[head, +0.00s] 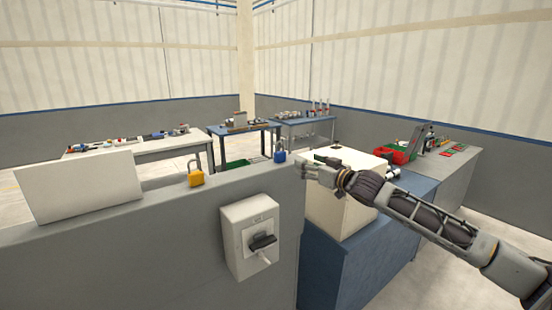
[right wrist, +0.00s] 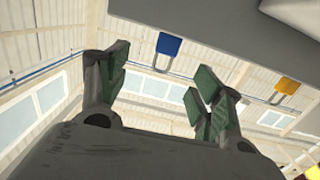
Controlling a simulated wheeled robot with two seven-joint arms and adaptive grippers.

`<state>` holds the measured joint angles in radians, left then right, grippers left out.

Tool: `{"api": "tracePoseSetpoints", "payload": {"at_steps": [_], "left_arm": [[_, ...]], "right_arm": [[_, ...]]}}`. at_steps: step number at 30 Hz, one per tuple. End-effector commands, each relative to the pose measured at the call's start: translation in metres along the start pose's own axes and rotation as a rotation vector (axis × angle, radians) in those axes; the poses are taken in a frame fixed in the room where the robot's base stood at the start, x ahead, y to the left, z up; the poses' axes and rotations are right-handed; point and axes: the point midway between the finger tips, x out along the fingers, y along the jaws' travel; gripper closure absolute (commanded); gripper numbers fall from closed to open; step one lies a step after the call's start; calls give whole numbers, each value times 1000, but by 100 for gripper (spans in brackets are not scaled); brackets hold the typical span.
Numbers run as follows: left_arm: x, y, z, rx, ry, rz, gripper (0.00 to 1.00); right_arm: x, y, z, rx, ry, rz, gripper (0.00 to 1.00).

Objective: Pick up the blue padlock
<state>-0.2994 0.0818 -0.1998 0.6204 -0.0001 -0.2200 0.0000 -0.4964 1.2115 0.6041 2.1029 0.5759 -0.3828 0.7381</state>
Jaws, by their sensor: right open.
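The blue padlock (head: 280,156) stands upright with its shackle up on the top edge of the grey panel, near the panel's right end. The yellow padlock (head: 195,178) stands on the same edge further left. My right gripper (head: 304,168) is open and empty, just right of the blue padlock and apart from it. In the right wrist view the blue padlock (right wrist: 169,45) appears upside down, beyond the gap between the open fingers (right wrist: 160,78). The yellow padlock (right wrist: 287,86) shows there at the right. My left gripper is out of view.
The grey panel (head: 120,260) carries a white switch box (head: 235,215) on its front. A white board (head: 80,187) leans at its left. A cream box (head: 335,208) on a blue cabinet (head: 350,265) stands beneath my right forearm. Worktables with tools stand behind.

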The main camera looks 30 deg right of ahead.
Motion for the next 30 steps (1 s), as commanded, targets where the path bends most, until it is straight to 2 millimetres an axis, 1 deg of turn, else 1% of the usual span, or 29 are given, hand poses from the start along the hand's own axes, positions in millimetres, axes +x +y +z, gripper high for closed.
{"api": "tracePoseSetpoints", "payload": {"at_steps": [1,4,17,26,30], "left_arm": [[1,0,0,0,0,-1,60],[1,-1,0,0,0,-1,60],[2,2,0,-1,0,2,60],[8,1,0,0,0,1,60],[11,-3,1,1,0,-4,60]], "right_arm": [[0,-8,-4,-3,3,-12,34],[-1,-14,-9,-3,8,-24,34],[1,-14,-9,-2,8,-24,34],[14,-15,-9,-3,9,-26,34],[22,-15,-9,-4,9,-25,34]]}}
